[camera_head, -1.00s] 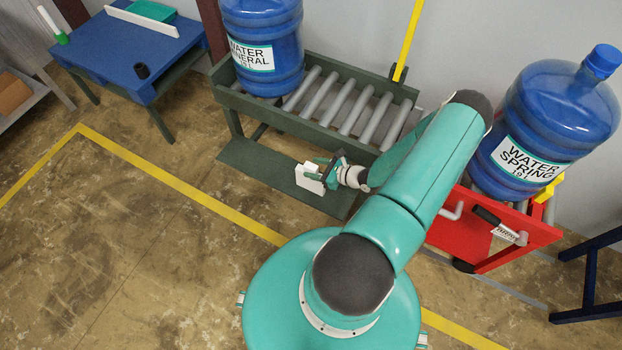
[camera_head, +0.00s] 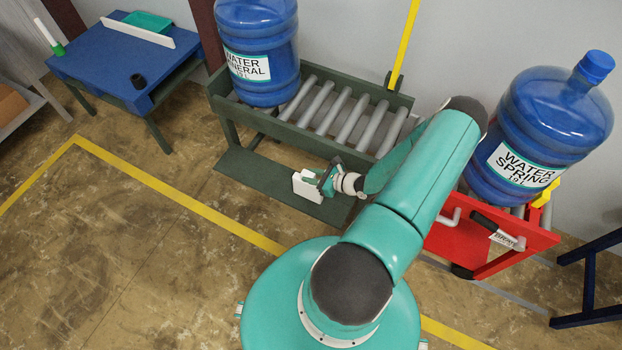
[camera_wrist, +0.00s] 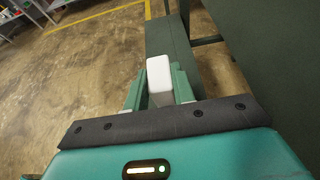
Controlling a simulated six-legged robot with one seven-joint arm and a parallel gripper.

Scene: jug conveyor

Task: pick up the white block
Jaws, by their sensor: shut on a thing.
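The white block (camera_head: 307,187) is at the end of my gripper (camera_head: 322,184) in the head view, in front of the roller conveyor and above its low green shelf. In the wrist view the white block (camera_wrist: 160,80) stands between the two teal fingers of my gripper (camera_wrist: 160,88). The fingers are shut on it, one on each side. The block's lower part is hidden by the gripper's dark front edge. I cannot tell exactly how high it is above the shelf.
The green roller conveyor (camera_head: 300,132) carries a blue water jug (camera_head: 258,50). A second jug (camera_head: 545,125) stands over a red cart (camera_head: 480,235) at the right. A blue table (camera_head: 110,65) is at the back left. The floor (camera_head: 130,250) at the left is clear.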

